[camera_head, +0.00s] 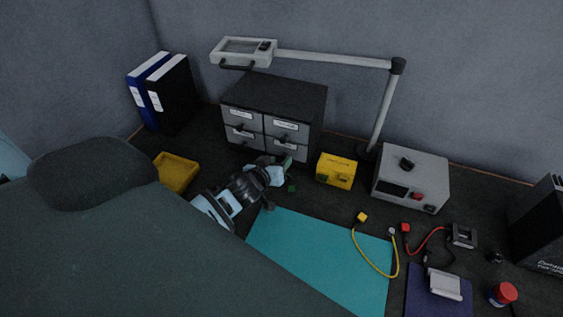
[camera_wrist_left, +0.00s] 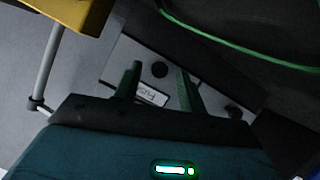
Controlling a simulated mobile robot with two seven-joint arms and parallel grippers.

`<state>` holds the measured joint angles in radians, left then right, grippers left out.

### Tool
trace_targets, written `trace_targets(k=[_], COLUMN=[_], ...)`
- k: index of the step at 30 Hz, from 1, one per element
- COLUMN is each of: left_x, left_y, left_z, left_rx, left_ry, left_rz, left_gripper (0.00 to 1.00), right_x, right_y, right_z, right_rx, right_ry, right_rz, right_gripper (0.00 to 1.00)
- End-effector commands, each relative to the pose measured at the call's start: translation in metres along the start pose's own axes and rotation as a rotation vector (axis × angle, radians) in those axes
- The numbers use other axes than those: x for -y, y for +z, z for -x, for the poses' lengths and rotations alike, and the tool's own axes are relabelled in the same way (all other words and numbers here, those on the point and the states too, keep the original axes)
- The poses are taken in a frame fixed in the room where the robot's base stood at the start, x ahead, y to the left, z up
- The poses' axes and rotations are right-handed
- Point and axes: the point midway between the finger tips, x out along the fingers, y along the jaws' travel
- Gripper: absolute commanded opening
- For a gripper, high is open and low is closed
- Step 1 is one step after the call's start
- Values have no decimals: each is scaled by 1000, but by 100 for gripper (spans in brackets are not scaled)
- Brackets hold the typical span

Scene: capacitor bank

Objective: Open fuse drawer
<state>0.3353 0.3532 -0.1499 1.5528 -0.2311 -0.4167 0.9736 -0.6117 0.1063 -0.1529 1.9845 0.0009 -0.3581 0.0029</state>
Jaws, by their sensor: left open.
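A grey cabinet (camera_head: 316,117) with dark top and several labelled drawers stands against the back wall in the head view. My left gripper (camera_head: 288,167) is in front of its lower right drawer (camera_head: 287,147), partly covering the drawer's lower edge. In the left wrist view, the left gripper (camera_wrist_left: 158,92) is open, its two green fingers apart and pointing at a light drawer front (camera_wrist_left: 128,62). A label reading like FUSE (camera_wrist_left: 151,95) shows between the fingers, with a dark round knob (camera_wrist_left: 160,70) close by. Whether the fingers touch the drawer is unclear. My right gripper is not visible.
A yellow box (camera_head: 336,171) and a grey instrument (camera_head: 411,178) stand right of the cabinet. A yellow tray (camera_head: 176,172) is to its left. A lamp arm (camera_head: 333,59) reaches above it. A teal mat (camera_head: 318,255) lies in front, with cables at its right.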

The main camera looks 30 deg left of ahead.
Motion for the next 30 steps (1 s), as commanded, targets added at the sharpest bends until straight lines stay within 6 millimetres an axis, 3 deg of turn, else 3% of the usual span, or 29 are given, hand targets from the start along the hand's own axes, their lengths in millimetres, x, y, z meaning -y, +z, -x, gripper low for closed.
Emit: trace_targets(k=[10,20,30], left_x=[-1,-1,-2], left_y=[-2,-2,-2], left_z=[-2,-2,-4], left_rx=[-2,-2,-2], left_ry=[1,1,0], left_rz=[0,0,0], left_gripper=[41,0,0], right_x=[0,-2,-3], right_y=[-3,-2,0], right_z=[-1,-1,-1], right_rx=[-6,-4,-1], right_ry=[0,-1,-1], right_rz=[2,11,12], right_gripper=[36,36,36])
